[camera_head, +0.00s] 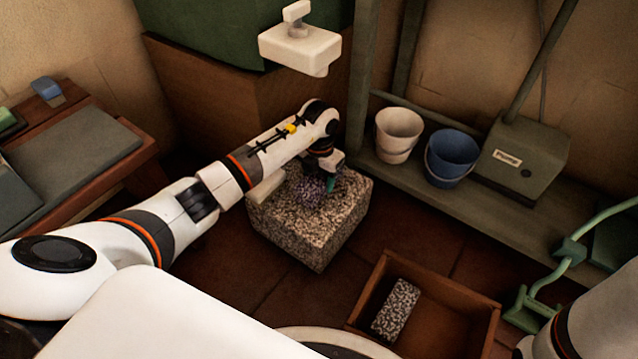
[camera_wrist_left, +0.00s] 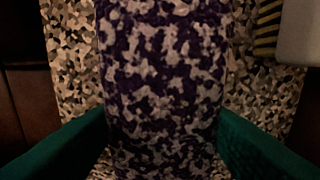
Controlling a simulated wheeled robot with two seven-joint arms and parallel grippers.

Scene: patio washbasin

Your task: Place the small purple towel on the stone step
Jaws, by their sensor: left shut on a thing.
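The purple towel (camera_head: 308,191), speckled purple and pale, is at the top of the stone step (camera_head: 322,240), a rough speckled block on the floor. My left gripper (camera_head: 329,184) is over the step and shut on the towel. In the left wrist view, the towel (camera_wrist_left: 163,75) stands between the green fingers of the left gripper (camera_wrist_left: 160,150), with the step's speckled top (camera_wrist_left: 75,60) behind it. I cannot tell whether the towel rests on the step. My right gripper is out of view.
A wooden crate (camera_head: 470,315) holding a speckled block (camera_head: 396,309) stands front right. A white bucket (camera_head: 398,135), a blue bucket (camera_head: 451,158) and a grey box (camera_head: 520,160) stand on a low shelf. A bench (camera_head: 85,160) is left.

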